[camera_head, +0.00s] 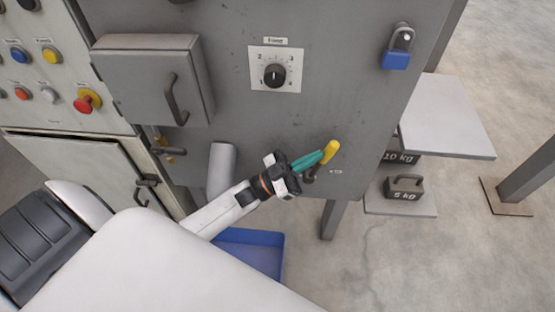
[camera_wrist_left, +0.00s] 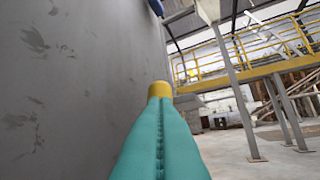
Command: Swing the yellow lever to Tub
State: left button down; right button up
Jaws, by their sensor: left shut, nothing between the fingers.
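The yellow lever (camera_head: 331,150) is on the lower part of the grey machine front. Its handle points up and to the right from a dark pivot. A small label (camera_head: 336,171) sits right of the pivot, too small to read. My left gripper (camera_head: 319,157) has teal fingers, shut with nothing between them, with the tips right beside the lever handle on its left. I cannot tell whether they touch. In the left wrist view the yellow lever end (camera_wrist_left: 160,88) shows just beyond the shut fingers. A blue tub (camera_head: 268,238) stands below the machine, partly hidden by my arm.
A pale spout (camera_head: 222,165) hangs left of the gripper. A box with a handle (camera_head: 155,80), a dial (camera_head: 275,75) and a blue padlock (camera_head: 396,60) are on the panel. Weights (camera_head: 404,188) rest on a shelf at the right. The floor at lower right is clear.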

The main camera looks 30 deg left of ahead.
pick_arm(q)
jog(key=shift+w+d, duration=0.15)
jog(key=shift+d, duration=0.2)
jog(key=shift+w+d+f, duration=0.15)
jog(key=shift+w+d, duration=0.25)
jog(key=shift+d, duration=0.5)
pick_arm(e)
jog(key=shift+s+f, duration=0.15)
jog(key=shift+f, duration=0.05)
jog(key=shift+w+r, duration=0.1)
jog(key=shift+w, duration=0.1)
jog(key=shift+s, duration=0.1)
